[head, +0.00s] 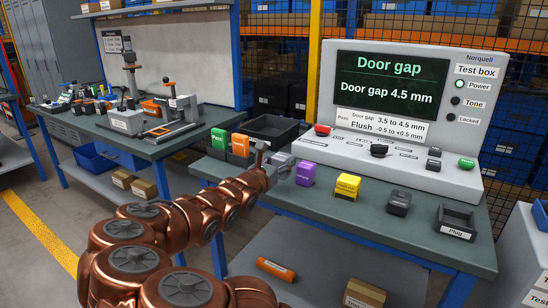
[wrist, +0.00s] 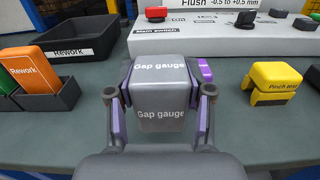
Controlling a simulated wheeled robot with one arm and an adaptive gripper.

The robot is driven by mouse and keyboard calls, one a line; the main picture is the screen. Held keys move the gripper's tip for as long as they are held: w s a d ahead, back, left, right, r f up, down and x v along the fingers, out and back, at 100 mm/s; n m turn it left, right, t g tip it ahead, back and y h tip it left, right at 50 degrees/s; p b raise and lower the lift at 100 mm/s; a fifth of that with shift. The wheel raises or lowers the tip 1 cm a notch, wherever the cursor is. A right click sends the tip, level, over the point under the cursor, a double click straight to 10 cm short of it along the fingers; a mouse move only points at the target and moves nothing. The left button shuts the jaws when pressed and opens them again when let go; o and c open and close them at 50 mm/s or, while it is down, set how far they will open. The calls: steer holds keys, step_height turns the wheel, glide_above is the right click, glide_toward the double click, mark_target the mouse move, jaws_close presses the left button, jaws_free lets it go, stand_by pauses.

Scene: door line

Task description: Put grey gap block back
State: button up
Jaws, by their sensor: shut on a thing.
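The grey block, lettered "Gap gauge" (wrist: 160,82), sits between the two fingers of my gripper (wrist: 158,112) in the wrist view. The fingers are shut on its left and right sides. In the head view my gripper (head: 272,168) is over the front bench, and the grey block (head: 284,160) shows partly behind it. A purple block (head: 305,174) stands just right of it; its edge shows past the right finger in the wrist view (wrist: 204,70). I cannot tell whether the grey block touches the bench top.
The test box (head: 400,120) behind reads "Door gap 4.5 mm". A black Rework tray (wrist: 78,46) is back left, with green (head: 220,139) and orange (head: 240,145) blocks nearby. Right are a yellow block (head: 347,187), a dark block (head: 399,202) and the Plug tray (head: 456,222).

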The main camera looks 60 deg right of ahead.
steer(key=w+d, duration=0.2)
steer(key=w+d+p, duration=0.1)
steer(key=w+d, duration=0.1)
steer(key=w+d+f, duration=0.1)
steer(key=w+d, duration=0.1)
steer(key=shift+w, duration=0.1)
steer(key=shift+w+d+p, duration=0.35)
steer(key=shift+w+d, duration=0.15)
steer(key=shift+w, duration=0.05)
steer(key=shift+f, duration=1.75)
steer(key=shift+f, duration=0.15)
steer(key=o, duration=1.4)
steer(key=shift+o, duration=0.2)
steer(key=shift+r, duration=0.25)
steer(key=shift+a+f, duration=0.15)
steer(key=shift+a, duration=0.05)
steer(key=a, duration=1.1)
steer(key=shift+s+a, duration=0.25)
